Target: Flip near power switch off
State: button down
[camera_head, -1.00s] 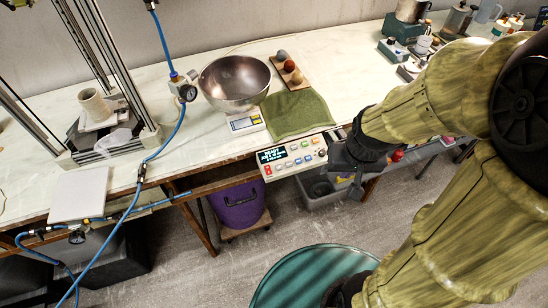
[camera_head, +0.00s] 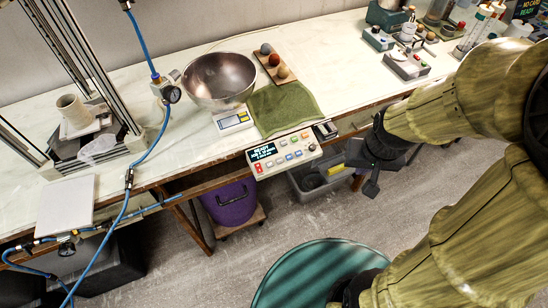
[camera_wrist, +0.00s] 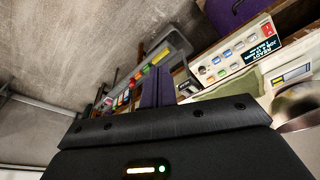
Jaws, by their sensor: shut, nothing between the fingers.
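A pale control panel (camera_head: 283,153) with a lit display and several coloured buttons is on the front edge of the bench. It also shows in the wrist view (camera_wrist: 235,58). A red switch or button (camera_head: 257,168) is at its left end. A small dark switch-like unit (camera_head: 326,131) sits just right of the panel. I cannot tell which is the near power switch, or its position. My gripper (camera_head: 371,188) is shut and empty, right of and apart from the panel, in front of the bench edge. Its fingers (camera_wrist: 158,88) show in the wrist view.
A steel bowl (camera_head: 219,80), a green cloth (camera_head: 285,108) and a small scale (camera_head: 234,122) stand behind the panel. A grey bin (camera_head: 316,181) and a purple bucket (camera_head: 230,203) are below. A teal round top (camera_head: 312,277) is in front. Blue hoses run at left.

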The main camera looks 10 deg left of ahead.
dwell(0.3)
jog(key=w+a+n+t+y, duration=0.1)
jog(key=w+a+n+t, duration=0.1)
jog(key=w+n, duration=0.45)
jog(key=w+a+n+t+y, duration=0.1)
jog(key=w+a+n+t, duration=0.15)
jog(key=w+n, duration=0.4)
jog(key=w+a+f+n+g+y, duration=0.2)
jog(key=a+n+y, duration=0.4)
jog(key=a+n, duration=0.15)
jog(key=s+a+f+n+g+y, duration=0.1)
jog(key=s+a+f+n+g, duration=0.1)
jog(key=s+n+g, duration=0.4)
jog(key=shift+s+a+f+g+y, duration=0.2)
jog(key=shift+s+a+g+y, duration=0.2)
jog(key=shift+s+a, duration=0.25)
jog(key=shift+a, duration=0.1)
